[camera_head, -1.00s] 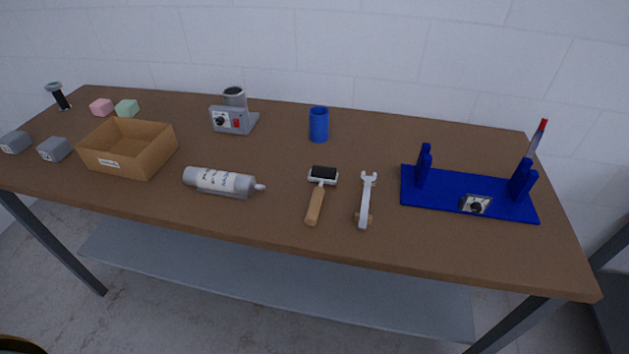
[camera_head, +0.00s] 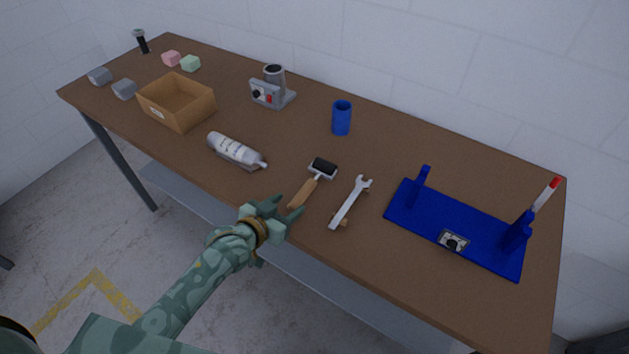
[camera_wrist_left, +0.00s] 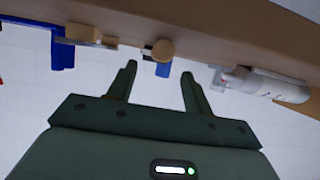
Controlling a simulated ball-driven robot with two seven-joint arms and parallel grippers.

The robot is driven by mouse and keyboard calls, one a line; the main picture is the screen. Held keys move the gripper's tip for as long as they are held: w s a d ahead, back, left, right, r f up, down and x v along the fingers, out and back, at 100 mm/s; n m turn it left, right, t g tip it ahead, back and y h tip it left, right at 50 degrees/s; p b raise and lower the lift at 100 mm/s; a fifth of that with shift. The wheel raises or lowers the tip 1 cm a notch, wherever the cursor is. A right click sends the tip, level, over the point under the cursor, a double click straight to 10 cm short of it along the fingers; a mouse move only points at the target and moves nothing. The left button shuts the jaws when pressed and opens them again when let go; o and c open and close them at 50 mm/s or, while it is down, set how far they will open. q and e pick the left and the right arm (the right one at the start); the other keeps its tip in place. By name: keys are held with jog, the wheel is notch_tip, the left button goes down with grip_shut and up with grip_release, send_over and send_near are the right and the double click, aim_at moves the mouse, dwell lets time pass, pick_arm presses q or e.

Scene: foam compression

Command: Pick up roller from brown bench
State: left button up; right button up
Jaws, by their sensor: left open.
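The roller (camera_head: 322,168) lies on the brown bench (camera_head: 390,145), its black head toward the back and its wooden handle (camera_head: 302,194) toward the front edge. My left gripper (camera_head: 288,206) is open and empty at the bench's front edge, close to the handle's near end. In the left wrist view, the round handle end (camera_wrist_left: 163,50) shows ahead, between the lines of the two spread fingers (camera_wrist_left: 160,74), apart from them. The gripper may hide a bit of the handle tip in the head view. My right gripper is not in view.
A wrench (camera_head: 350,203) lies just right of the roller, and a grey tube (camera_head: 237,150) to its left. A blue stand (camera_head: 410,212) is at right, a blue cup (camera_head: 341,118) behind, a cardboard box (camera_head: 180,118) and grey device (camera_head: 270,92) farther left.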

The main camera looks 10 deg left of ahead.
aim_at(296, 199)
pick_arm(q)
jog(key=shift+x, duration=0.8)
jog(key=b+x, duration=0.1)
jog(key=x, duration=0.1)
jog(key=b+x, duration=0.1)
jog(key=x, duration=0.1)
jog(key=shift+w+d+f, duration=0.1)
jog(key=shift+w+f, duration=0.1)
jog(key=shift+f, duration=0.2)
jog(key=shift+w, duration=0.15)
jog(key=shift+r, duration=0.1)
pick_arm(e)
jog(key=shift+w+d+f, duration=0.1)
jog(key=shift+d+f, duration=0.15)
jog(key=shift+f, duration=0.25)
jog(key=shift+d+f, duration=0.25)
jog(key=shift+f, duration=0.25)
pick_arm(q)
grip_shut()
